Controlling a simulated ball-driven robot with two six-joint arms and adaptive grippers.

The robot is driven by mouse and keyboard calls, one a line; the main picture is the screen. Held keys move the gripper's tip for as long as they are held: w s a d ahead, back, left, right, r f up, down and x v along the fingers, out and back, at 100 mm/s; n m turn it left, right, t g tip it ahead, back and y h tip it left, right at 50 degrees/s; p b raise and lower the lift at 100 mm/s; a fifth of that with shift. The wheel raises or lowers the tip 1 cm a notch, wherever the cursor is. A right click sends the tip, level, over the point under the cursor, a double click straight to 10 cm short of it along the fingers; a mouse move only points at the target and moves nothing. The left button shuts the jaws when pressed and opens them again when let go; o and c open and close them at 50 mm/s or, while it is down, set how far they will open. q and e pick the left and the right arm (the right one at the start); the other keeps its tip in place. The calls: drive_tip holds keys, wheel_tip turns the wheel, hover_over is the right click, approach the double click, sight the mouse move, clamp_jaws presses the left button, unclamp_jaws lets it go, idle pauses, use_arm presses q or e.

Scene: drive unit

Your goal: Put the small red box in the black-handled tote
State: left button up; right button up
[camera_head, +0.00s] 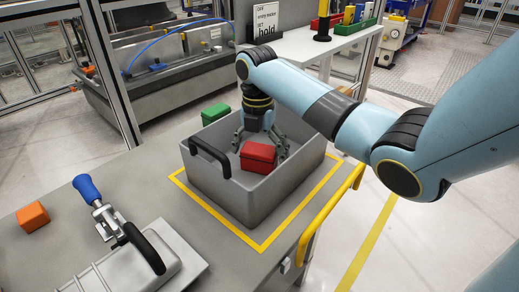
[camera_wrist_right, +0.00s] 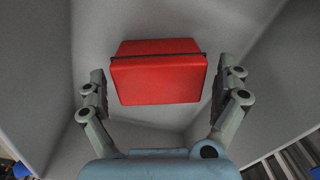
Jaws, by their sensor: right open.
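The small red box (camera_head: 258,156) is inside the grey tote with the black handle (camera_head: 209,154). In the right wrist view the red box (camera_wrist_right: 158,72) lies between my spread fingers, with gaps at both sides. My right gripper (camera_head: 262,150) reaches down into the tote (camera_head: 238,197) and is open around the box. In the right wrist view my right gripper (camera_wrist_right: 160,88) shows both fingers apart, and the tote's grey walls (camera_wrist_right: 35,80) surround it. Whether the box rests fully on the tote floor is hard to tell. My left gripper is not in view.
The tote stands in a yellow-taped square on the grey bench (camera_head: 150,180). A green box (camera_head: 215,113) is behind it. An orange block (camera_head: 32,217), a blue-handled clamp (camera_head: 95,200) and a black-handled metal plate (camera_head: 135,262) are at left. A yellow rail (camera_head: 340,205) edges the bench.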

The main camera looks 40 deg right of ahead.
sight(258, 149)
wheel_tip(258, 149, up, 12)
drive_tip(key=p, duration=0.2)
drive_tip(key=shift+w, duration=0.15)
drive_tip(key=shift+a, duration=0.1)
idle(0.4)
